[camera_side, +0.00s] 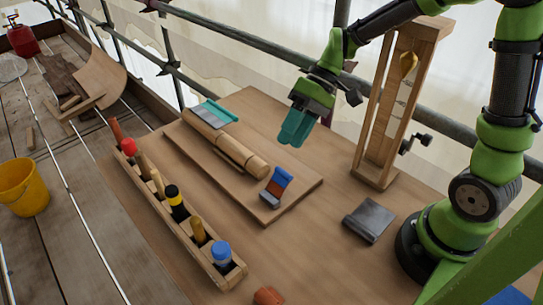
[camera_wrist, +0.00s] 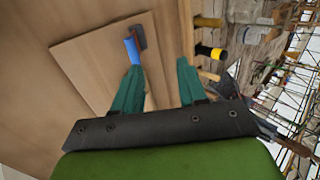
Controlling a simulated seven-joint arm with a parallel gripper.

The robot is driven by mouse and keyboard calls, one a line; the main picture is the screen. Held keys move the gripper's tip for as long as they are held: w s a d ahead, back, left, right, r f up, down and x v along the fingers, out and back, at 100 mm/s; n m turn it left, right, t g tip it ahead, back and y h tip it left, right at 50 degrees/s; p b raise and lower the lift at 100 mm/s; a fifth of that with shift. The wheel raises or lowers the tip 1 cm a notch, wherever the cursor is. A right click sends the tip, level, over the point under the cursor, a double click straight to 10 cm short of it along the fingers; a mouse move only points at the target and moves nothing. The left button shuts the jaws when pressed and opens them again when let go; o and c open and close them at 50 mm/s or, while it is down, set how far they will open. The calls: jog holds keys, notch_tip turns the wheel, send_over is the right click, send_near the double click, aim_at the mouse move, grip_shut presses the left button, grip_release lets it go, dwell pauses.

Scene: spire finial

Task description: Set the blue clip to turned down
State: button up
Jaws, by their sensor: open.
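The blue clip (camera_side: 283,177) sits near the front corner of a raised wooden board (camera_side: 305,190). Its blue flap stands up at a slant, with an orange-brown part below it and a dark lower end. In the wrist view the blue clip (camera_wrist: 132,50) lies just beyond the left fingertip, beside a dark grey and reddish part. My gripper (camera_side: 296,128) has teal fingers and hangs above and behind the clip, apart from it. In the wrist view the fingers of my gripper (camera_wrist: 159,67) are spread, with nothing held between them.
A wooden cylinder (camera_side: 225,143) lies on the board beside a teal-and-grey piece (camera_side: 215,113). A long wooden rack (camera_side: 190,235) holds several tools at left. A tall wooden frame (camera_side: 390,120) stands behind right; a grey metal plate (camera_side: 369,220) lies before it. The front bench is mostly clear.

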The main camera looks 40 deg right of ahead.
jog(key=shift+o, duration=0.7)
jog(key=o, duration=0.5)
jog(key=a, duration=0.2)
jog(key=s+a+n+g, duration=0.1)
jog(key=a, duration=0.1)
jog(key=a+n+h, duration=0.1)
jog(key=a, duration=0.1)
jog(key=shift+s+r, duration=0.4)
jog(key=shift+c, duration=0.2)
notch_tip(320, 180, up, 6)
jog(key=f+m+t+h, duration=0.1)
jog(key=m+h, duration=0.6)
jog(key=m, duration=1.3)
send_over(283, 173)
notch_tip(283, 173, down, 16)
jog(key=shift+f, duration=0.15)
